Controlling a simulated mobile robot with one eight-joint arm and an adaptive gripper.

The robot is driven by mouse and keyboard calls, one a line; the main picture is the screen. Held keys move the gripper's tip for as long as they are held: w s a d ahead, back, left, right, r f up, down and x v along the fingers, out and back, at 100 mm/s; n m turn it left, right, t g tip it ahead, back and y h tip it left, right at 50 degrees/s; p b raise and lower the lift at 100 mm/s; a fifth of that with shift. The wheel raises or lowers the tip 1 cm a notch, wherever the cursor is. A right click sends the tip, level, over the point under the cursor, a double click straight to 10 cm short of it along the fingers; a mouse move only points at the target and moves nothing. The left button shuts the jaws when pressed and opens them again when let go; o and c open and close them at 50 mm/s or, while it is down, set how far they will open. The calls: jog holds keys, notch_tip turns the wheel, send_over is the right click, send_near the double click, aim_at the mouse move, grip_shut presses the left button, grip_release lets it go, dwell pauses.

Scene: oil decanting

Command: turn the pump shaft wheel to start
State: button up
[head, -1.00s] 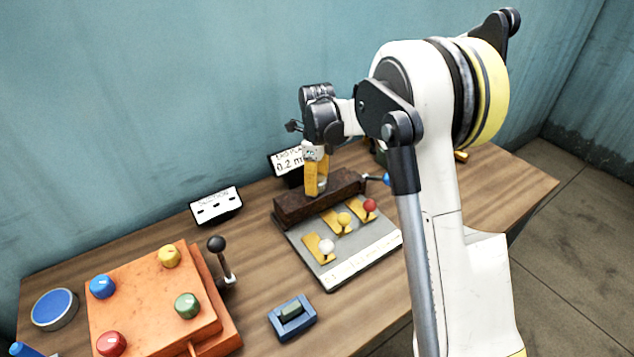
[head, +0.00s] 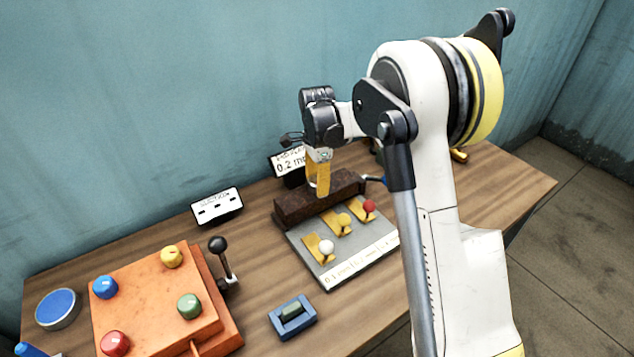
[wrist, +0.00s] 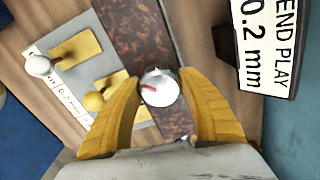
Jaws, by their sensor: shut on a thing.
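The pump shaft wheel (wrist: 165,97), a small silvery round knob with a red mark, sits at the dark rusty block (head: 292,207) and shows between my fingers in the wrist view. My gripper (wrist: 158,80) has yellow fingers, one on each side of the wheel, and is shut on it. In the head view my gripper (head: 319,187) points down over the block. Its fingers and wrist mostly hide the wheel there. A white sign reading "END PLAY 0.2 mm" (wrist: 265,45) stands close beside the block.
A grey plate (head: 350,258) with white, yellow and red knobs on yellow tabs lies in front of the block. An orange box (head: 150,300) with coloured knobs and a black-knobbed lever (head: 218,245) stand left. A blue switch (head: 292,316) is at the front. A second sign (head: 217,206) stands behind.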

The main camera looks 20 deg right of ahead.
jog(key=n, duration=0.5)
jog(key=shift+n, duration=0.3)
jog(key=n, duration=0.5)
jog(key=shift+s+n+p, duration=0.1)
jog(key=shift+n+p, duration=0.2)
jog(key=shift+p, duration=0.05)
jog(key=n, duration=1.1)
jog(key=shift+n, duration=0.3)
jog(key=n, duration=0.5)
jog(key=shift+d, duration=0.1)
jog(key=n, duration=1.7)
jog(key=shift+p, duration=0.3)
